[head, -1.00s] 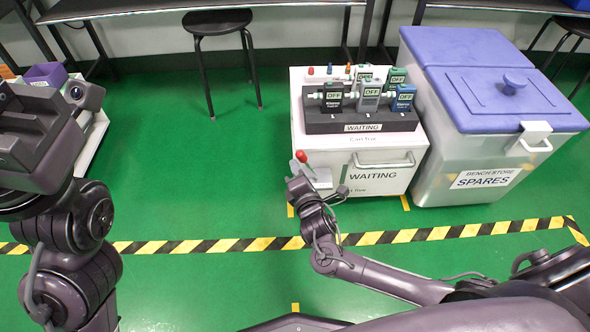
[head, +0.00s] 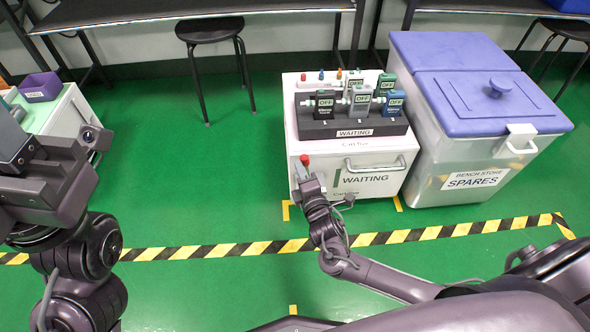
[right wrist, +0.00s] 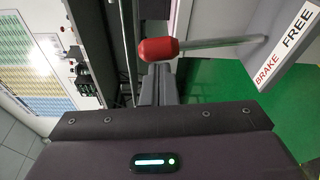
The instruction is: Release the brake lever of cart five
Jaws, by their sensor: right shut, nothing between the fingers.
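Cart five is a white cart (head: 300,145) marked WAITING, with a drawer-like handle on its front. Its brake lever has a red knob (head: 305,160) at the cart's front left. In the right wrist view the red knob (right wrist: 158,49) sits on a pale rod running right to a plate (right wrist: 287,45) reading BRAKE and FREE. I cannot tell which word the lever stands at. My right gripper (head: 304,177) is at the knob; its closed fingers (right wrist: 158,83) are empty, just below the knob in the wrist view. My left gripper (head: 14,140) is at the left edge, its jaws unclear.
A dark rack (head: 352,127) of testers labelled OFF stands on the cart. A bin (head: 470,150) marked SPARES, with a blue lid, stands close right. Another cart (head: 65,115) with a purple box is at left. A stool (head: 210,30) stands behind; green floor is free between.

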